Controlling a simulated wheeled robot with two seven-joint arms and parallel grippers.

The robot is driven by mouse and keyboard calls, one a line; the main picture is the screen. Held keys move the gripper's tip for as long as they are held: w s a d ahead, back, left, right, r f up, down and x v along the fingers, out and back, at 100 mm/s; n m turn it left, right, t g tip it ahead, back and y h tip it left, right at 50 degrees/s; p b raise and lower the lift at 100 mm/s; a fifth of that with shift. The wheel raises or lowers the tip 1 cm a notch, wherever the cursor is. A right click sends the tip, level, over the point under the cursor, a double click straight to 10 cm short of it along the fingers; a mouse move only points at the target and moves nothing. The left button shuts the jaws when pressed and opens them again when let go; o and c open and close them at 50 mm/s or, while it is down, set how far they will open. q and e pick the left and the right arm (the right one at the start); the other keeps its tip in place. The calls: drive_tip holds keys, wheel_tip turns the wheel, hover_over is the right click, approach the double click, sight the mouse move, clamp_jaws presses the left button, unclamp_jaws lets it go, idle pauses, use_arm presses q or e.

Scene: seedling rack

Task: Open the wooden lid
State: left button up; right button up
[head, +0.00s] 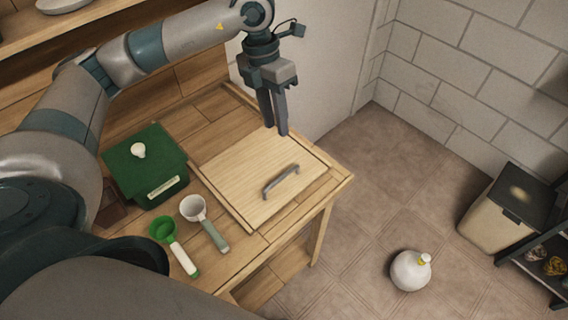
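The wooden lid (247,177) is a pale square board lying flat and closed in the wooden bench top. A grey bar handle (281,182) is fixed near its right edge. My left gripper (277,131) points down over the lid's far edge, beyond the handle and apart from it. Its two dark fingers are close together with nothing visible between them. My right gripper is out of view.
A green box with a white knob (143,165) stands left of the lid. A green scoop (171,240) and a white cup-shaped scoop (205,220) lie in front. A white round bottle (410,271) and a beige bin (500,210) are on the floor to the right.

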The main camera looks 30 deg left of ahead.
sight(286, 173)
use_arm(q)
drive_tip(key=d+f+p, duration=0.1)
drive_tip(key=f, duration=0.3)
drive_tip(key=f+p, duration=0.2)
drive_tip(key=f, duration=0.3)
drive_tip(key=s+d+f+p, duration=0.1)
drive_tip(key=f, duration=0.3)
drive_tip(key=shift+d+f+p, duration=0.2)
drive_tip(key=shift+d+p, duration=0.1)
drive_tip(key=shift+f, duration=0.7)
clamp_jaws()
